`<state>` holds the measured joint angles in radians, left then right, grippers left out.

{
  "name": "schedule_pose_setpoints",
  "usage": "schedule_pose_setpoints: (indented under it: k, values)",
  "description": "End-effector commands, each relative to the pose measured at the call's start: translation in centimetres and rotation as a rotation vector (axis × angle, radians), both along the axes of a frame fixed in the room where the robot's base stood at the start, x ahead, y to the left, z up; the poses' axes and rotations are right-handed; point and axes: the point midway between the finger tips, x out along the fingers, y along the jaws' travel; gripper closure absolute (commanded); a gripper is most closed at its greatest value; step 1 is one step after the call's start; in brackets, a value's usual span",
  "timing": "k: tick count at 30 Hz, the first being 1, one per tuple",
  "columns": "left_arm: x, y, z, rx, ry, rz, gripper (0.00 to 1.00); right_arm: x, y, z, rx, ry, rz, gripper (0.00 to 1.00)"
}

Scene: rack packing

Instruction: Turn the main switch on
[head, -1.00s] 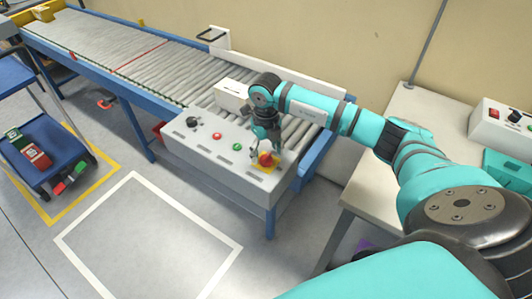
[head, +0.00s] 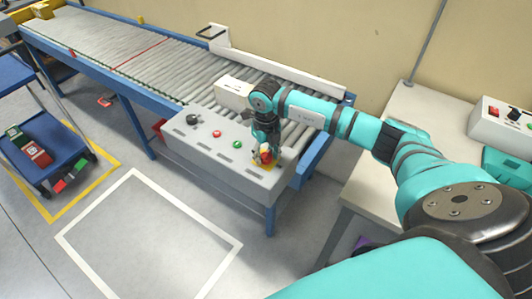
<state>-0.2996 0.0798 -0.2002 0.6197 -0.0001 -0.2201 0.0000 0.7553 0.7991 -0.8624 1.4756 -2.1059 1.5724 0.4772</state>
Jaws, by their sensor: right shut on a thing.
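The main switch (head: 266,157) is a red rotary knob on a yellow plate, at the right end of the grey control box (head: 208,159) by the conveyor. My right gripper (head: 265,152) points down over it and is shut on the red knob, its fingers hiding part of it. Which way the knob is turned cannot be told. The box also carries a black knob (head: 194,119), a red button (head: 216,133) and a green button (head: 237,144). My left gripper is out of view.
A roller conveyor (head: 120,60) runs to the upper left behind the box. A white box (head: 232,93) stands near my right wrist. A blue cart (head: 45,150) with small boxes is at left. A pale table (head: 385,170) stands at right. The white-outlined floor square is empty.

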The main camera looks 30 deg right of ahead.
Motion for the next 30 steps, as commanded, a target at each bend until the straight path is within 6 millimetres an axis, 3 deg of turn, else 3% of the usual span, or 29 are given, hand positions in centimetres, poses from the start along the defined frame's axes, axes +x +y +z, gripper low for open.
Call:
schedule_pose_setpoints:
  k: [11, 30]
  values:
    - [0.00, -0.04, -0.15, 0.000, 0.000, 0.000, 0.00, 0.04, -0.06, 0.05, -0.001, -0.001, -0.100, 0.91]
    - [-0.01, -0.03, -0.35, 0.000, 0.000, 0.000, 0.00, 0.05, -0.07, 0.13, 0.000, -0.002, -0.670, 0.91]
